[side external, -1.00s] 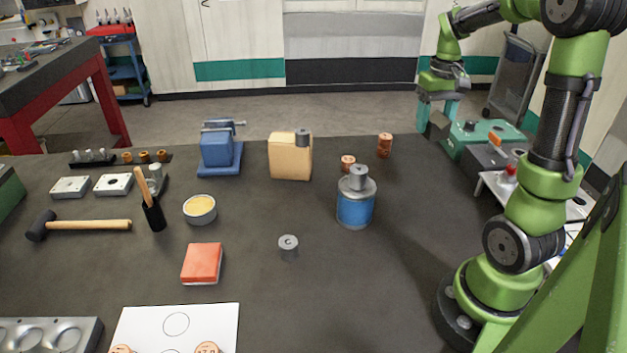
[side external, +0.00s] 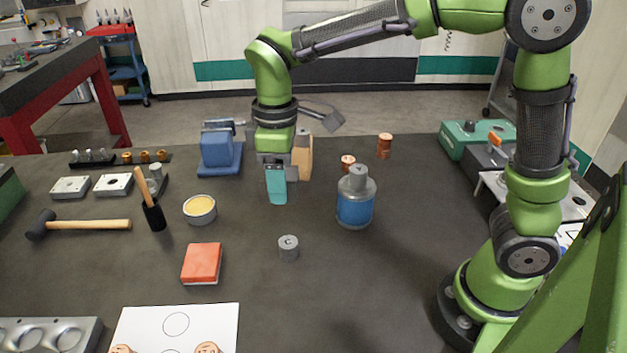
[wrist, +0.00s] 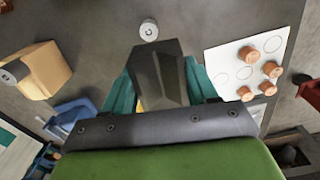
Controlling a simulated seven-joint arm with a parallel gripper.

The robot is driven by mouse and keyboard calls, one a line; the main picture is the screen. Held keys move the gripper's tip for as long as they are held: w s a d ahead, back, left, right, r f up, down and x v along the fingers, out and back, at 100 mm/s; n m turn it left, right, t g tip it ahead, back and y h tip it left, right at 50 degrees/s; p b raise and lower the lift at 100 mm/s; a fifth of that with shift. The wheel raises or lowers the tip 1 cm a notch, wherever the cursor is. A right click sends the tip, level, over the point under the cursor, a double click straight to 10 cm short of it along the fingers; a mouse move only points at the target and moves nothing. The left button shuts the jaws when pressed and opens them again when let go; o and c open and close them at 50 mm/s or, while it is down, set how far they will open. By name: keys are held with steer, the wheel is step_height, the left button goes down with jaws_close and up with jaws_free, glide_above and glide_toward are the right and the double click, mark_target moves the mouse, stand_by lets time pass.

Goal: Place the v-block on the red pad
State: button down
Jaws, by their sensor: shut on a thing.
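The dark grey v-block (wrist: 158,72) is between the teal fingers of my gripper (wrist: 160,88) in the wrist view, and the fingers are shut on it. In the side view my gripper (side external: 277,196) points down above the middle of the table, behind and to the right of the red pad; the v-block cannot be made out there behind the near finger. The red pad (side external: 202,262) lies flat in the front left part of the table, its top bare. In the wrist view the pad is not visible.
A grey weight marked C (side external: 288,248) stands right of the pad, a round tin (side external: 200,209) behind it, and a white sheet (side external: 176,325) in front.

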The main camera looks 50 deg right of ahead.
steer(key=s+a+n, duration=0.2)
steer(key=a, duration=0.3)
glide_above(201, 259)
step_height(201, 259, down, 12)
steer(key=shift+f, duration=1.9)
steer(key=shift+f, duration=0.1)
steer(key=shift+c, duration=1.6)
jaws_free()
steer(key=shift+f, duration=0.15)
